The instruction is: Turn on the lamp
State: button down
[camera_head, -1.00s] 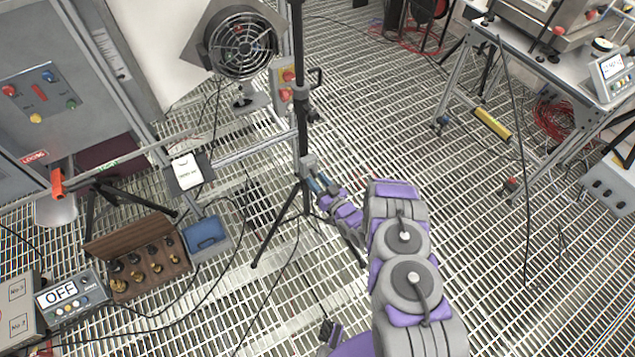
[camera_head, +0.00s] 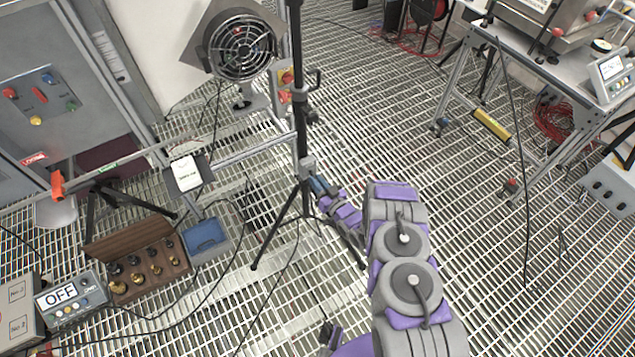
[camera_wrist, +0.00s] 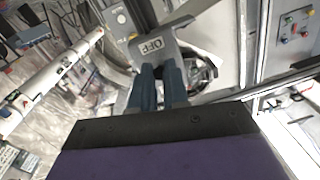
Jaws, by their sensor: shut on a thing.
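A black tripod stand (camera_head: 300,120) rises in the middle of the head view, its top cut off by the frame. A grey part (camera_head: 307,165) sits low on its pole. In the wrist view a grey piece with an OFF label (camera_wrist: 154,46) lies just at my fingertips. My gripper (camera_head: 319,186) is beside the pole at this part. In the wrist view my gripper (camera_wrist: 160,74) has its two blue-grey fingers shut on the grey piece below the label. The contact is partly hidden by the fingers. No lamp head is clearly seen.
A fan (camera_head: 241,45) stands behind the pole. A box with an OFF display (camera_head: 62,293) and a wooden case of knobs (camera_head: 130,235) lie at left. A steel table (camera_head: 570,75) stands at right. The grating floor right of my arm is mostly clear.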

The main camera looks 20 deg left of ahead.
aim_at(312, 173)
jog(key=shift+r, duration=0.15)
notch_tip(312, 173, up, 2)
jog(key=g+h+p, duration=0.2)
jog(key=h+p, duration=0.1)
jog(key=p, duration=0.1)
jog(key=shift+r, duration=0.1)
jog(key=g+h+p, duration=0.1)
jog(key=r+g+h+p, duration=0.1)
jog(key=p, duration=0.1)
jog(key=shift+w+a+r+h, duration=0.15)
jog(key=shift+h, duration=0.15)
jog(key=g+h+p, duration=0.1)
jog(key=p, duration=0.2)
jog(key=shift+w+a+r, duration=0.1)
jog(key=shift+w+r, duration=0.05)
jog(key=shift+r, duration=0.05)
jog(key=shift+g+h, duration=0.3)
jog(key=c, duration=1.1)
grip_release()
jog(key=shift+a+f, duration=0.1)
